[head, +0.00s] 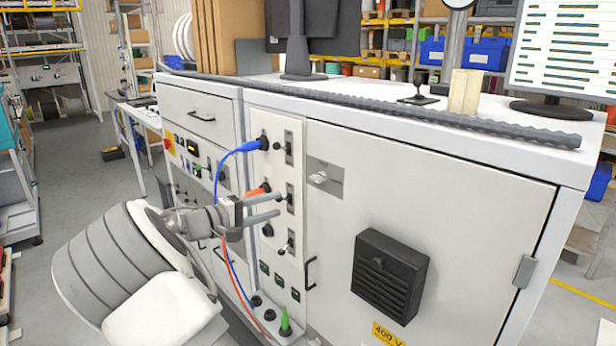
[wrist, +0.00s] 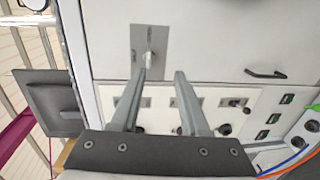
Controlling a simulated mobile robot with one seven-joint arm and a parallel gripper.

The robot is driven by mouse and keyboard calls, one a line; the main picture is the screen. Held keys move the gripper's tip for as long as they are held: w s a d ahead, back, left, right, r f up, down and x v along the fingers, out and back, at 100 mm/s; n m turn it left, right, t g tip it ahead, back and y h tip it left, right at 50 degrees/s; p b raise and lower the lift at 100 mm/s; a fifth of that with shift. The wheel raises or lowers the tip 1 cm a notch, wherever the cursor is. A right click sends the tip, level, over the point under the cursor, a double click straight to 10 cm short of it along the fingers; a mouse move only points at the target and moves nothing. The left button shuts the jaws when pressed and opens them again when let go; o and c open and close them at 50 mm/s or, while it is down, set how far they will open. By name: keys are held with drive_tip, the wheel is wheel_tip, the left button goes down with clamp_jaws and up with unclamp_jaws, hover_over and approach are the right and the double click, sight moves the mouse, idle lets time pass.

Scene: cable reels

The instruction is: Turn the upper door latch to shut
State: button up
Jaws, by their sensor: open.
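The upper door latch (head: 318,178) is a small pale knob on a grey plate (head: 334,188), at the upper left of the white cabinet door (head: 450,190). In the wrist view the latch (wrist: 149,60) shows near the top, just beyond my left-hand fingertip, on its grey plate (wrist: 161,40). My gripper (head: 280,206) is open and empty, in front of the switch panel and left of the latch in the head view. In the wrist view my gripper (wrist: 160,74) has its fingers apart with nothing between them. I see no contact with the latch.
The switch panel (head: 276,150) carries black switches, a blue cable (head: 238,150) and an orange cable (head: 252,190), close to my gripper. A black vent box (head: 390,275) sticks out from the door. A black handle (head: 311,273) sits at the door's left edge. A corrugated grey strip (head: 400,108) lies on top.

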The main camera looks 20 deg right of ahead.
drive_tip(key=w+a+h, duration=0.1)
drive_tip(key=w+a, duration=0.1)
drive_tip(key=t+p, duration=0.1)
drive_tip(key=p, duration=0.2)
approach(313, 180)
drive_tip(key=shift+n, duration=0.3)
drive_tip(key=x, duration=0.9)
drive_tip(key=shift+d, duration=0.35)
drive_tip(key=shift+c, duration=0.2)
clamp_jaws()
